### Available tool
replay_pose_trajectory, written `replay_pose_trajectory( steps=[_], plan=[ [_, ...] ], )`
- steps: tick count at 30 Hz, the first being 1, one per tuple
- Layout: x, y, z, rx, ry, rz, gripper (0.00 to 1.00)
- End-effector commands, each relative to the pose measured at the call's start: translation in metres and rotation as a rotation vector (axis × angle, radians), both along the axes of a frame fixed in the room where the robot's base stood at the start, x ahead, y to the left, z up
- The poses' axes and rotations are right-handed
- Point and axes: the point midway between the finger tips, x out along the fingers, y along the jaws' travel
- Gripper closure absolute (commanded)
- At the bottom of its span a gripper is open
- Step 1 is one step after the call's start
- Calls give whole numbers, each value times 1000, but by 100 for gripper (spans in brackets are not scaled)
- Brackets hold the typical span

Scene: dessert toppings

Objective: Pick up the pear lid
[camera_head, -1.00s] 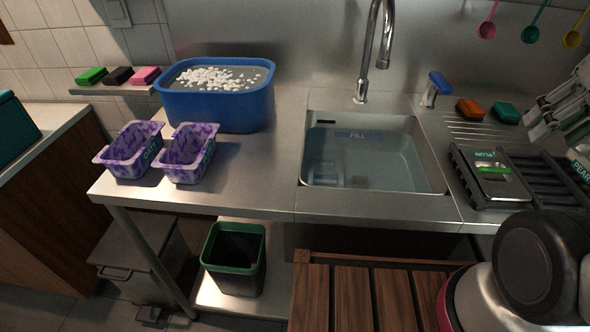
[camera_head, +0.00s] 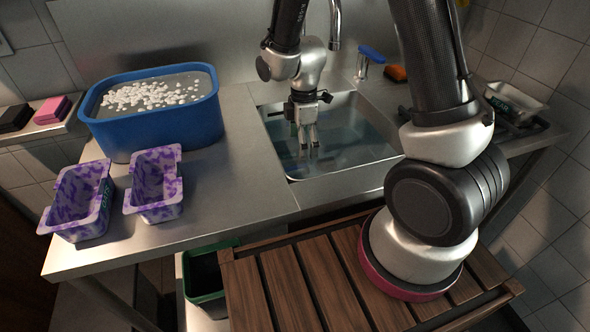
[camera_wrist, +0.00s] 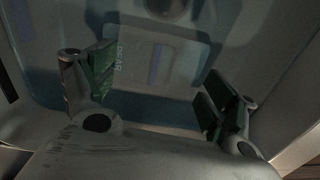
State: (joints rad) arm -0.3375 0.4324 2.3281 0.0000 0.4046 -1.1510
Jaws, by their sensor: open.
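The pear lid (camera_wrist: 180,72) shows in the wrist view as a pale, flat rectangle with a PEAR label and a blue-violet stripe. It lies in the sink, seemingly under water. My gripper (camera_head: 308,142) reaches down into the sink (camera_head: 275,125) in the head view. In the wrist view, my gripper (camera_wrist: 160,88) has its two green-padded fingers spread wide, one on each side of the lid, with nothing between the pads. How far the fingertips are above the lid is unclear. In the head view I cannot make out the lid.
A blue tub (camera_head: 150,132) with white pieces stands left of the sink. Two purple-blotched tubs (camera_head: 80,205) (camera_head: 157,190) stand at the counter's front left. A pale container (camera_head: 515,102) sits at the right. The sink walls surround my gripper.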

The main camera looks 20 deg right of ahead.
Motion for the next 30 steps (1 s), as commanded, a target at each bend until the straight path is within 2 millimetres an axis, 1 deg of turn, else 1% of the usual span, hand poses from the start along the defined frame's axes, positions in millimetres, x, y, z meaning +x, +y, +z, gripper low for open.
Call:
replay_pose_trajectory(
  steps=[2,5,11,15,18,21,27,29,30],
  plan=[
    [4,1,-2,6,-15,58,14],
    [6,2,-11,8,-21,86,14],
    [4,3,-36,8,-19,85,14],
    [2,5,-59,7,-18,84,14],
    [3,5,-72,8,-20,83,14],
    [3,5,-77,9,-22,83,14],
    [4,5,-78,9,-22,83,14],
    [4,5,-77,9,-22,83,25],
    [4,5,-77,9,-22,82,32]
  ],
)
